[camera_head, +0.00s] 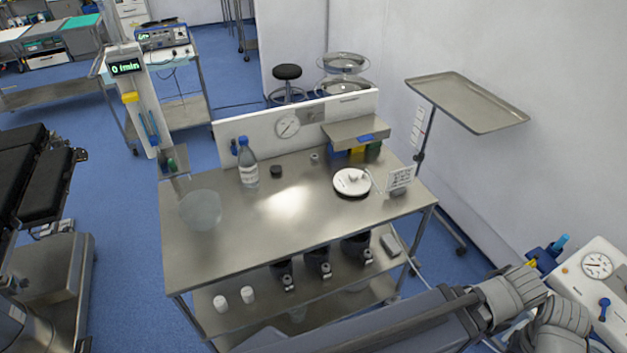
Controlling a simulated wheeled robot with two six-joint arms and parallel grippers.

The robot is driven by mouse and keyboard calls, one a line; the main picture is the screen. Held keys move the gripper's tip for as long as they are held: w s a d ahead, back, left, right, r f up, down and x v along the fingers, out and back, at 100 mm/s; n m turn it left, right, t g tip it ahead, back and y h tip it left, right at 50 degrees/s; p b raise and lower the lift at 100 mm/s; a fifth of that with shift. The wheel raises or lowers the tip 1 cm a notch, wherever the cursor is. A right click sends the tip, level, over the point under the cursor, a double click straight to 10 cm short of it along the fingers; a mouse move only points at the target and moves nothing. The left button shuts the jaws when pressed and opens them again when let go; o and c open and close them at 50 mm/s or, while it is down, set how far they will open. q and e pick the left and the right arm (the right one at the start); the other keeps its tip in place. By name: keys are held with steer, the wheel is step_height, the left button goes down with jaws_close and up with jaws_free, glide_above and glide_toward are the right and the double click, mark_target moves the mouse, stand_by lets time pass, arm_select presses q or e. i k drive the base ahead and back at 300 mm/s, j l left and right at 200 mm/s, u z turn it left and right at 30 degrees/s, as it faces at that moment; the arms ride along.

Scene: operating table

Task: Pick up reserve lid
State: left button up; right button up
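No item is plainly marked as the reserve lid. A small dark round cap-like piece (276,172) lies flat on the steel table (290,245), right of a clear bottle (249,172) with a blue cap. A white round disc (352,181) with a dark rim and small white pieces on top sits on the right part of the table. I cannot tell whether either is the reserve lid. My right arm crosses the lower right, in front of the table; its gripper does not show. My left gripper is out of view.
A translucent bowl (200,210) stands at the table's left edge. A white back panel (240,136) with a gauge and a raised shelf (356,132) bound the rear. A small sign (401,178) stands at right. Dark canisters (318,262) are below. The table's front middle is clear.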

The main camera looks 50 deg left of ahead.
mark_target(351, 182)
steer(key=j+u, duration=0.15)
steer(key=u, duration=1.35)
steer(key=i+l, duration=0.05)
steer(key=l, duration=0.05)
